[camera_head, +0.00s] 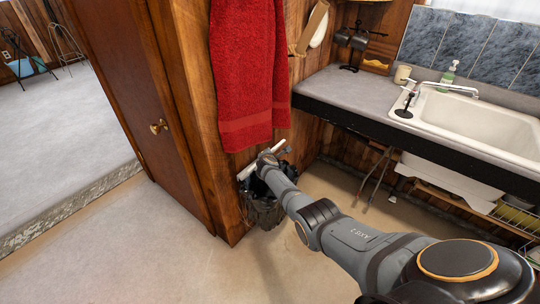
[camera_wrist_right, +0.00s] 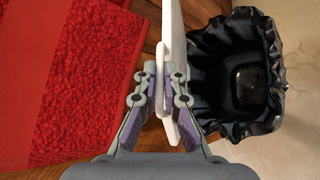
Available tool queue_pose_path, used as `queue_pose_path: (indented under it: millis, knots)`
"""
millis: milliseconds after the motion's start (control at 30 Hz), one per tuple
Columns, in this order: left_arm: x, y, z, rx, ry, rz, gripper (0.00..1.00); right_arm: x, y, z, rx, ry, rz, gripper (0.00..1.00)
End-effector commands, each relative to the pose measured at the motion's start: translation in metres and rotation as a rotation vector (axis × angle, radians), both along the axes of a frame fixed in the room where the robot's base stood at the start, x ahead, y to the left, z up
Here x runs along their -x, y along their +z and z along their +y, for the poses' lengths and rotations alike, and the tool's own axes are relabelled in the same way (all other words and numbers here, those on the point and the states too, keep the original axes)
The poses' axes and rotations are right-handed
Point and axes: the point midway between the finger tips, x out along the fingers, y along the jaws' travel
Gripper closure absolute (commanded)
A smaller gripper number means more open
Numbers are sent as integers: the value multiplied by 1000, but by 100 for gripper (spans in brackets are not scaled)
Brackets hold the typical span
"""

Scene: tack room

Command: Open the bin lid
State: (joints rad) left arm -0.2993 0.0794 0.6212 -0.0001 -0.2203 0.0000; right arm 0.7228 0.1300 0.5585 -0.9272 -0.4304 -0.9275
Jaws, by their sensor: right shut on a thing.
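The bin (camera_head: 262,210) stands on the floor beside the wooden wall, below the red towel. It is lined with a black bag, and its dark inside shows open in the right wrist view (camera_wrist_right: 246,85). The white bin lid (camera_head: 246,172) is raised on the wall side of the bin. In the right wrist view the lid (camera_wrist_right: 172,28) appears edge-on, upright beside the open mouth. My right gripper (camera_wrist_right: 166,82) is shut on the lid, with one finger on each side. In the head view my right gripper (camera_head: 268,160) is partly hidden by its own wrist. My left gripper is out of view.
The red towel (camera_head: 243,75) hangs just above the lid and close to my right gripper (camera_wrist_right: 85,85). A counter (camera_head: 350,95) with a white sink (camera_head: 480,120) is at the right. A brown door (camera_head: 145,110) stands at the left. The floor in front is clear.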

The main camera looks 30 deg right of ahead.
Motion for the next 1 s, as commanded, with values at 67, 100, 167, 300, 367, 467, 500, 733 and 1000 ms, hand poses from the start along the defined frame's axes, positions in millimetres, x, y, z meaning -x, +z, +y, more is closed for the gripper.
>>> queue_pose_path:
  millis: [67, 100, 167, 300, 367, 467, 500, 733, 1000]
  knots:
    - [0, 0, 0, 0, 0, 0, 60, -1, 1, 0, -1, 0, -1, 100]
    - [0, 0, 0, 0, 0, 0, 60, -1, 1, 0, -1, 0, -1, 100]
    - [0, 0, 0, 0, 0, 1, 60, -1, 1, 0, -1, 0, -1, 100]
    - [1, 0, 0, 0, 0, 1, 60, 0, 0, 0, -1, 0, -1, 100]
    - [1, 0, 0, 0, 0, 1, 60, 0, 0, 0, -1, 0, -1, 88]
    - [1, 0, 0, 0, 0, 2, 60, 0, 0, 0, -1, 0, -1, 75]
    - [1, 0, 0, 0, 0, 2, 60, 0, 0, 0, -1, 0, -1, 69]
    - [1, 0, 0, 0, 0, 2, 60, 0, 0, 0, -1, 0, -1, 69]
    - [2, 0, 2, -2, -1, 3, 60, 7, 4, 3, 4, -4, -5, 69]
